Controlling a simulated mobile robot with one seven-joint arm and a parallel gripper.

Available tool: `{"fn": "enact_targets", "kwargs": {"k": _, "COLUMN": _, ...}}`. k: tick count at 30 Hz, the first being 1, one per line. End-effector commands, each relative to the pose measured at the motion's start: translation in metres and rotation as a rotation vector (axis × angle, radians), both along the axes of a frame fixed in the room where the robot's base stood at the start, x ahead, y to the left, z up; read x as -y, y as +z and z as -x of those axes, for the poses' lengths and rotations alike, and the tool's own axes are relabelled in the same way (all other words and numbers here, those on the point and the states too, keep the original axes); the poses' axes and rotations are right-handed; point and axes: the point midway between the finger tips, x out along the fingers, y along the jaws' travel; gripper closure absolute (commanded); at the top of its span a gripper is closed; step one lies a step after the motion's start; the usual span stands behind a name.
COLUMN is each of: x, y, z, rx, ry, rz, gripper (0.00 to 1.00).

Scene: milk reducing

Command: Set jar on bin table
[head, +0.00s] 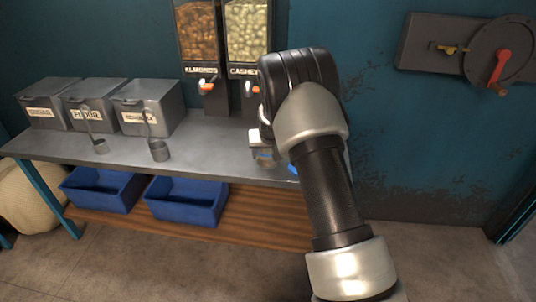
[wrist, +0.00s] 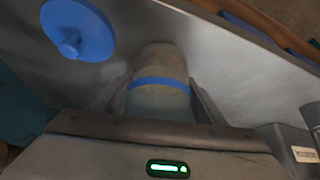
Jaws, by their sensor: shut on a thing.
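The jar (wrist: 158,103) is pale and cloudy with a blue band, and sits between the two fingers of my gripper (wrist: 160,90) in the wrist view. My gripper is shut on it. In the head view a small part of the jar (head: 263,155) shows beside my arm, at the front right of the grey metal bin table (head: 205,152). The jar is over or on the tabletop; I cannot tell whether its base touches. A round blue lid with a knob (wrist: 78,30) lies on the grey surface near the jar in the wrist view.
Three grey labelled bins (head: 148,106) stand at the back left of the table, with metal scoops (head: 159,151) in front. Almond and cashew dispensers (head: 248,35) hang on the wall behind. Blue crates (head: 187,201) sit on the lower wooden shelf. The tabletop's middle is clear.

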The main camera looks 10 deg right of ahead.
Motion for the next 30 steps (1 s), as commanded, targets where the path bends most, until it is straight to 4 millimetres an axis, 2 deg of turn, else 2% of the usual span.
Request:
{"fn": "enact_targets", "kwargs": {"k": 5, "x": 0.0, "y": -0.005, "z": 0.0, "rx": 0.001, "ry": 0.0, "rz": 0.0, "gripper": 0.68}}
{"fn": "enact_targets", "kwargs": {"k": 6, "x": 0.0, "y": -0.004, "z": 0.0, "rx": 0.0, "ry": 0.0, "rz": 0.0, "gripper": 0.29}}
{"fn": "enact_targets", "kwargs": {"k": 8, "x": 0.0, "y": -0.004, "z": 0.0, "rx": 0.0, "ry": 0.0, "rz": 0.0, "gripper": 0.19}}
{"fn": "enact_targets", "kwargs": {"k": 9, "x": 0.0, "y": -0.004, "z": 0.0, "rx": -0.001, "ry": 0.0, "rz": 0.0, "gripper": 0.17}}
{"fn": "enact_targets", "kwargs": {"k": 16, "x": 0.0, "y": -0.003, "z": 0.0, "rx": 0.0, "ry": 0.0, "rz": 0.0, "gripper": 0.17}}
{"fn": "enact_targets", "kwargs": {"k": 20, "x": 0.0, "y": 0.004, "z": 0.001, "rx": 0.0, "ry": 0.0, "rz": 0.0, "gripper": 0.17}}
{"fn": "enact_targets", "kwargs": {"k": 23, "x": -0.001, "y": 0.017, "z": 0.007, "rx": 0.001, "ry": 0.001, "rz": 0.001, "gripper": 0.17}}
{"fn": "enact_targets", "kwargs": {"k": 30, "x": -0.004, "y": 0.063, "z": 0.033, "rx": 0.003, "ry": 0.001, "rz": 0.0, "gripper": 0.17}}
